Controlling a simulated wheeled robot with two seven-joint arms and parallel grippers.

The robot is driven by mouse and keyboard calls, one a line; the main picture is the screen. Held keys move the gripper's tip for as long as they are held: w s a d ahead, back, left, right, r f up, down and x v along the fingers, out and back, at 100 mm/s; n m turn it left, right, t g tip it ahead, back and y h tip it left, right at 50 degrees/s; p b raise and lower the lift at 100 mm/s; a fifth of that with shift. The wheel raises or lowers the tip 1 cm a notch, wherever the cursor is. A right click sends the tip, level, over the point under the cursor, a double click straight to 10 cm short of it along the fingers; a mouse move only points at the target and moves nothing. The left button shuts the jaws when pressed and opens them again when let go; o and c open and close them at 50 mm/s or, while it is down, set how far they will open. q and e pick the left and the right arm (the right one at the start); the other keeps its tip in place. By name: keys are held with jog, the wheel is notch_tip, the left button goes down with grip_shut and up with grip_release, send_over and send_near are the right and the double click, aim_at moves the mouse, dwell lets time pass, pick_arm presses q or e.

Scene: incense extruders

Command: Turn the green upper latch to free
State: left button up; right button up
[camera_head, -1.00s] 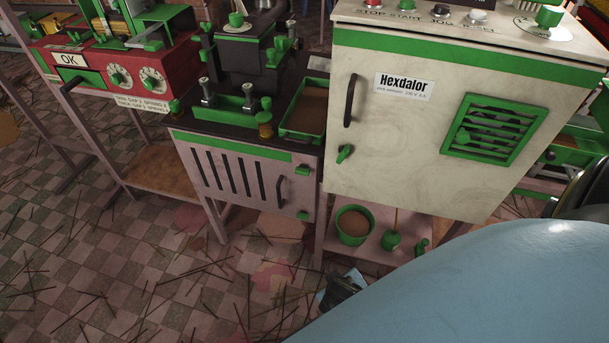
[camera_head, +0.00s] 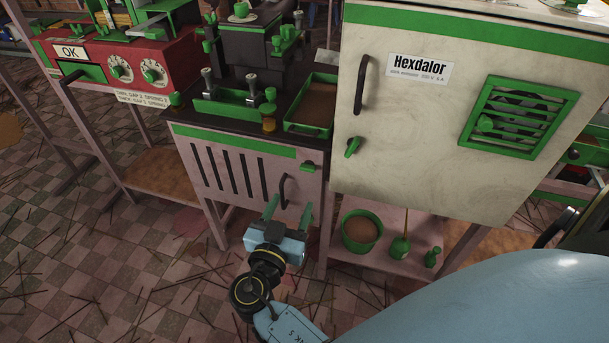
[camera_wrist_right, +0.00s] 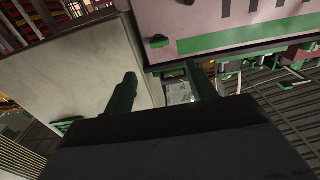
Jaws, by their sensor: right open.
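The green upper latch (camera_head: 310,167) sits near the top right corner of the pink slotted cabinet door (camera_head: 212,171), lying roughly level. In the right wrist view a green latch (camera_wrist_right: 158,41) shows beside the cabinet's green strip. My right gripper (camera_head: 288,210) is open and empty, low in front of the door, its green fingers pointing up. Its tips are below the upper latch and appear apart from it. In the wrist view the open fingers (camera_wrist_right: 162,85) show against the cabinets. The door's lower latch is hidden behind the gripper. My left gripper is out of view.
A dark door handle (camera_head: 283,191) is close to my right fingertips. The white Hexdalor cabinet (camera_head: 425,130), with its own green latch (camera_head: 352,147), stands to the right. A green pot (camera_head: 362,231) stands on the shelf below it. The floor at left has scattered sticks.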

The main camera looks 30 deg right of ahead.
aim_at(306, 170)
jog(key=x, duration=1)
jog(key=shift+w+d+b, duration=0.2)
jog(key=shift+b, duration=0.15)
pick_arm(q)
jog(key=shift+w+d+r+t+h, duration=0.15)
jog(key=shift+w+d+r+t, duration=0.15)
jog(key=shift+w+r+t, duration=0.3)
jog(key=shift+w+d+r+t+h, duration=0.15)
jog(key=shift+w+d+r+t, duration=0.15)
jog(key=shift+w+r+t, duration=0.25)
pick_arm(e)
jog(key=c, duration=1)
